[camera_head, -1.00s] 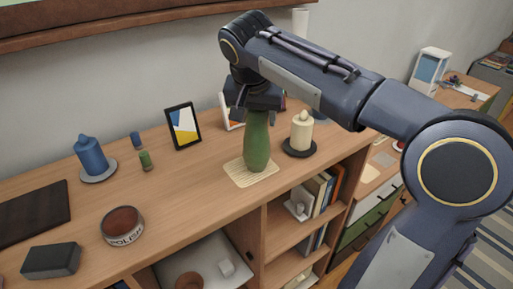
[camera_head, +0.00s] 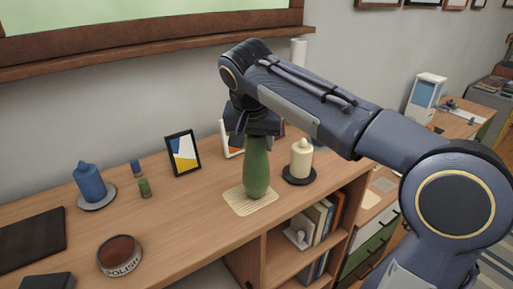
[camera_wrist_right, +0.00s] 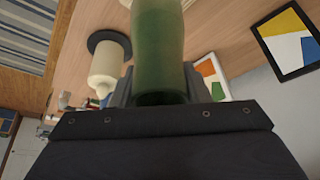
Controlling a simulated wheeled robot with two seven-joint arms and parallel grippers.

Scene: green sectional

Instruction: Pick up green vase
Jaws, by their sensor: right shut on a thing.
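The green vase (camera_head: 257,168) stands upright on a woven mat (camera_head: 238,203) on top of the wooden shelf unit; I cannot tell whether its base touches the mat. My right gripper (camera_head: 253,132) comes down from above and is shut on the vase's neck. In the right wrist view the vase (camera_wrist_right: 158,45) lies between the two fingers (camera_wrist_right: 160,90), and its neck is hidden behind the gripper's body. My left gripper is not in view.
A cream candle on a dark dish (camera_head: 300,160) stands close right of the vase. Picture frames (camera_head: 183,153) stand behind and left. A blue candle (camera_head: 90,182), small jars, and a polish tin (camera_head: 119,256) are farther left. The wall is behind.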

